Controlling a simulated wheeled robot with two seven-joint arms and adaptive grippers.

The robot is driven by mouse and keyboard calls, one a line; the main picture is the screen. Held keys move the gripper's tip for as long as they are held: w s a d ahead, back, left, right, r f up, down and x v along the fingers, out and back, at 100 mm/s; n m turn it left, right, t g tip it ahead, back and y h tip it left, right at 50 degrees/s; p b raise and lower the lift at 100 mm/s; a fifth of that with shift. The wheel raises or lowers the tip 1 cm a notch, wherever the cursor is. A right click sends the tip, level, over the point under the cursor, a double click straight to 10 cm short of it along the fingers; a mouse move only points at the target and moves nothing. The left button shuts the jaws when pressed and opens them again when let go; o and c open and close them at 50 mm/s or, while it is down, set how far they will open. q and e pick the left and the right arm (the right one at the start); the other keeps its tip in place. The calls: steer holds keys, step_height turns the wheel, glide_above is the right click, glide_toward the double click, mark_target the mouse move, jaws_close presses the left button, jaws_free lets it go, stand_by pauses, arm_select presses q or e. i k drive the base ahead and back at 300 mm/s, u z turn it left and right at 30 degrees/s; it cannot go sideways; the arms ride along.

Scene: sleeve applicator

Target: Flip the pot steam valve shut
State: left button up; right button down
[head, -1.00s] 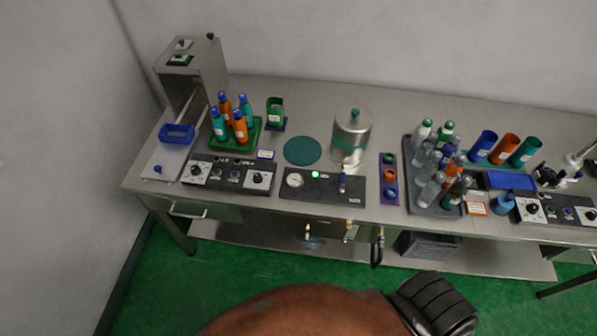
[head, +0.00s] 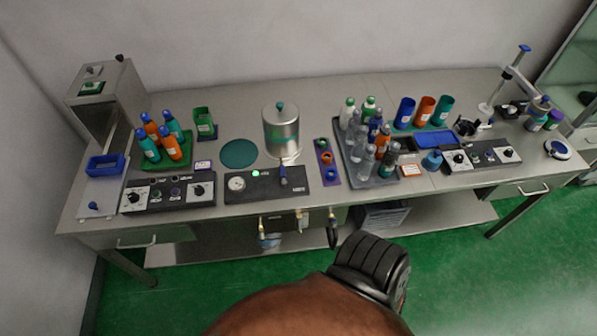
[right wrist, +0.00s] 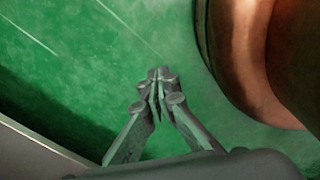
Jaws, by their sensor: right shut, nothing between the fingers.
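The steel pot (head: 281,128) with a teal knob on its lid stands upright on the bench, left of the middle. Below it is a black control panel (head: 266,184) with a round gauge and a lit green light. A blue-handled lever, which looks like the steam valve (head: 283,174), rises at the panel's back edge in front of the pot; its exact setting is too small to tell. My right gripper (right wrist: 160,76) shows in the right wrist view, shut and empty above the green floor, away from the bench top. My left gripper is in neither view.
A teal round mat (head: 239,154) lies left of the pot. A green tray (head: 163,152) of bottles stands further left. A grey tray (head: 384,180) of several bottles and a purple strip (head: 327,163) stand right.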

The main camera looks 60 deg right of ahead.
mark_target(282, 169)
steer(key=k, duration=0.55)
steer(key=z, duration=1.2)
steer(key=i, duration=0.5)
steer(key=u, duration=0.05)
